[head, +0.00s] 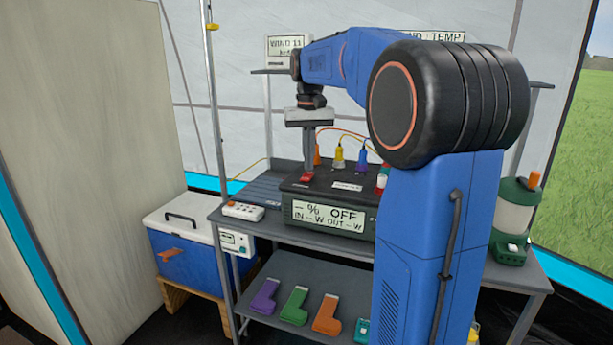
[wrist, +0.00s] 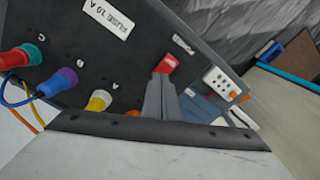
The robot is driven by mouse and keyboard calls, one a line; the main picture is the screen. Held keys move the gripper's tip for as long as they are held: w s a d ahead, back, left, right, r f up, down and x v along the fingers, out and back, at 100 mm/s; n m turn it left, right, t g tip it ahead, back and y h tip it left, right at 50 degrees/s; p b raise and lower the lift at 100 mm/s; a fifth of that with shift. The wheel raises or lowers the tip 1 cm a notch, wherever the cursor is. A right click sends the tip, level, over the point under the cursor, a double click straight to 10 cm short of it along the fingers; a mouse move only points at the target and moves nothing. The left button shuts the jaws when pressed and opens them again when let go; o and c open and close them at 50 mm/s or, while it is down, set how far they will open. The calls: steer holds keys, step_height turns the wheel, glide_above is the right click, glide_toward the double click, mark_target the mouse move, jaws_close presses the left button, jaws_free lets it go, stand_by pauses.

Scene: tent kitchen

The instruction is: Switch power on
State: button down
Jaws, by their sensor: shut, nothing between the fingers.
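The black power station (head: 330,190) stands on the grey table, and its front display (head: 328,214) reads "OFF" with dashes for the values. A red switch (head: 307,177) sits on its top at the left. It also shows in the wrist view (wrist: 167,64), beside a small white label. My gripper (head: 308,170) is shut and points down, its fingertips right at the red switch. In the wrist view the closed fingers (wrist: 163,78) overlap the switch's near edge. I cannot tell whether they touch it, or which way the switch is tipped.
A green lantern (head: 513,215) stands at the right. A blue cooler (head: 185,255) is at the left.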

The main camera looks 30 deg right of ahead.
mark_target(309, 173)
steer(key=shift+f, duration=0.7)
stand_by(0.6)
step_height(309, 173, up, 7)
stand_by(1.0)
stand_by(0.5)
steer(key=s+a+f+n+t, duration=0.1)
steer(key=s+a+f, duration=0.35)
steer(key=s, duration=0.35)
steer(key=s+a+f+n+t, duration=0.1)
steer(key=s+a+f, duration=0.3)
steer(key=s+a, duration=0.3)
steer(key=s+a+f+n+t, duration=0.2)
steer(key=s+a+f, duration=0.2)
steer(key=s+f, duration=1)
steer(key=shift+s+a+f+t, duration=0.15)
steer(key=shift+s+f+t, duration=0.25)
steer(key=shift+s, duration=0.2)
